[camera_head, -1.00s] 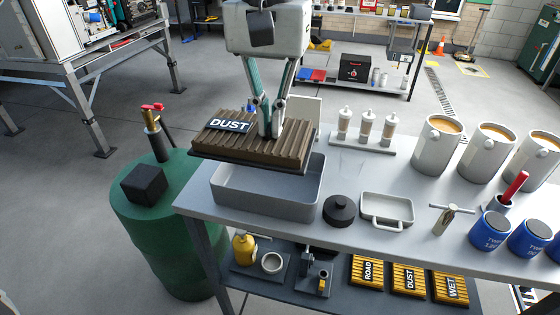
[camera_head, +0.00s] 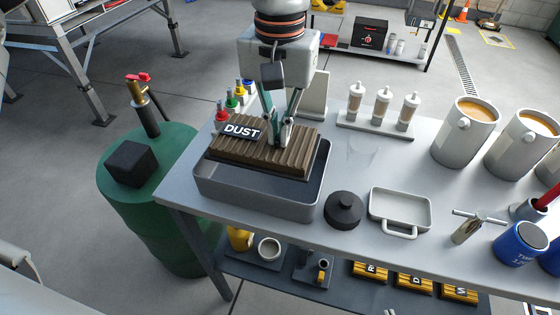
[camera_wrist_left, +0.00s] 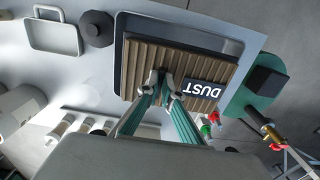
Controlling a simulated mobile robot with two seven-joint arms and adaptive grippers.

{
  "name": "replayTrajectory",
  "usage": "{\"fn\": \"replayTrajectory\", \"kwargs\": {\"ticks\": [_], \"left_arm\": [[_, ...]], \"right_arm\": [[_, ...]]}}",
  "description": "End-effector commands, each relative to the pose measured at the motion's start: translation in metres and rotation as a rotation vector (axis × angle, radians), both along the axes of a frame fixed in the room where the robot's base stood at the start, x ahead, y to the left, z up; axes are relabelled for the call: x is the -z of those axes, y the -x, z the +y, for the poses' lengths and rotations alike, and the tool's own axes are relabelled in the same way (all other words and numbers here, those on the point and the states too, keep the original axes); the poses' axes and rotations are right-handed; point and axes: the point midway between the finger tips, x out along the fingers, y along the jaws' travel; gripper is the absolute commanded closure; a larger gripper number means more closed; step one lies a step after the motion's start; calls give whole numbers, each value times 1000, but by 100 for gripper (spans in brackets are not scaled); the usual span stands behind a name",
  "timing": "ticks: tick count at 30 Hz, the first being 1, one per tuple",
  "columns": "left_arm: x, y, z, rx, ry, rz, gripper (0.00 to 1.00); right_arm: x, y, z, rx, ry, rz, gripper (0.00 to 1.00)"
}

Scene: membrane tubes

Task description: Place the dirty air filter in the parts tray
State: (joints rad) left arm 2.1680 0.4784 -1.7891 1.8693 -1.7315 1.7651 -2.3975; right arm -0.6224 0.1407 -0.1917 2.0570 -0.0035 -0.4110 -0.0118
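The dirty air filter (camera_head: 262,157), a brown ribbed block with a "DUST" label, is level at the mouth of the large grey parts tray (camera_head: 260,197) on the table. The tray's front wall and right side show around it. In the left wrist view the filter (camera_wrist_left: 140,62) covers most of the tray, whose dark rim (camera_wrist_left: 190,22) shows along its edges. My left gripper (camera_head: 278,138) points down with its fingertips close together on the filter's middle; they also show in the left wrist view (camera_wrist_left: 166,88). Whether the filter touches the tray floor is hidden. My right gripper is out of view.
A black round knob-topped piece (camera_head: 344,209) and a small handled tray (camera_head: 401,210) stand right of the tray. Behind are a rack of clear tubes (camera_head: 382,104) and small coloured bottles (camera_head: 231,101). A green drum (camera_head: 150,210) stands left of the table.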

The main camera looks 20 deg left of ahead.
Motion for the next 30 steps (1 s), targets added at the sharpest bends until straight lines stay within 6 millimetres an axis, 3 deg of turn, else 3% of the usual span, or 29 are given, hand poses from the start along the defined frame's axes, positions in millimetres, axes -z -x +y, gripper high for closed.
{"fn": "replayTrajectory", "kwargs": {"ticks": [3,11,19,30], "left_arm": [[19,0,0,0,0,2,100],[34,0,0,0,0,1,100],[78,0,0,1,0,4,100],[83,0,0,0,0,-2,100]], "right_arm": [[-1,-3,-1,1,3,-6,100],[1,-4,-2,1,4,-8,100],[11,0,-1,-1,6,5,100],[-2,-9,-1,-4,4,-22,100]]}}
